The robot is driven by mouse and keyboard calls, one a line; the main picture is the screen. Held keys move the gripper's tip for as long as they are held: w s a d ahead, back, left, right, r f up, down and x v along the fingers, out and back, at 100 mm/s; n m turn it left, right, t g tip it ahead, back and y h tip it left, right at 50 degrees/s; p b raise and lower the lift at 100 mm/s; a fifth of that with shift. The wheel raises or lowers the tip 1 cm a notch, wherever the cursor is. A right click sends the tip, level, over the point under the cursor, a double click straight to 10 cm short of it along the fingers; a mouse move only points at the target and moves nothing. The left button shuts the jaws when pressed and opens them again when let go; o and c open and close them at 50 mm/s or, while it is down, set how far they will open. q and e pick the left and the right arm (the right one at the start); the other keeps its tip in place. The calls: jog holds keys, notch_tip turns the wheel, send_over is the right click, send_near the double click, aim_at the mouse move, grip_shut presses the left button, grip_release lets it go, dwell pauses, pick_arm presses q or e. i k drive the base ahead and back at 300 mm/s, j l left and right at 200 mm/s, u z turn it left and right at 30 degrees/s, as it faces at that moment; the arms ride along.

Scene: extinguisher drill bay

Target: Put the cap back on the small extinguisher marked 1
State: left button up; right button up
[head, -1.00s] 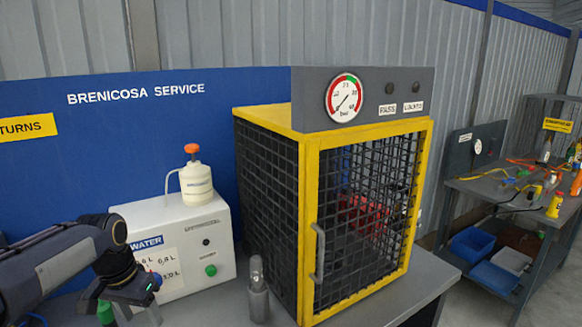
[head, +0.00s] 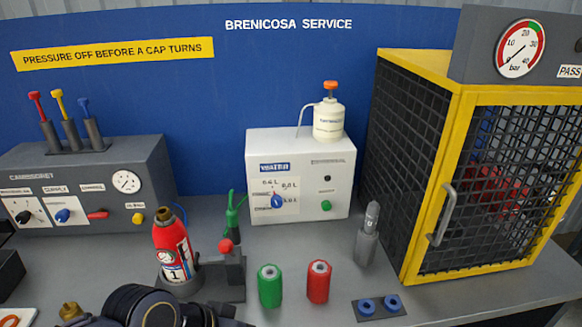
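The small red extinguisher marked 1 (head: 172,262) stands in a dark clamp stand left of centre in the head view. Its brass neck (head: 180,214) is bare, with no cap on it. A brass piece that looks like the cap (head: 70,311) lies low at the left, near the picture's bottom edge. Black links of my arm show at the bottom edge, in front of the extinguisher. No gripper fingers show, so both grippers are out of view.
A grey control panel (head: 88,185) stands back left, a white water unit (head: 298,180) at the centre, a yellow-framed cage (head: 452,170) at the right. Green (head: 270,287) and red (head: 319,283) cylinders stand in front. A grey bottle (head: 367,240) stands near the cage.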

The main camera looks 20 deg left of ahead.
aim_at(172, 245)
jog(key=u, duration=1.8)
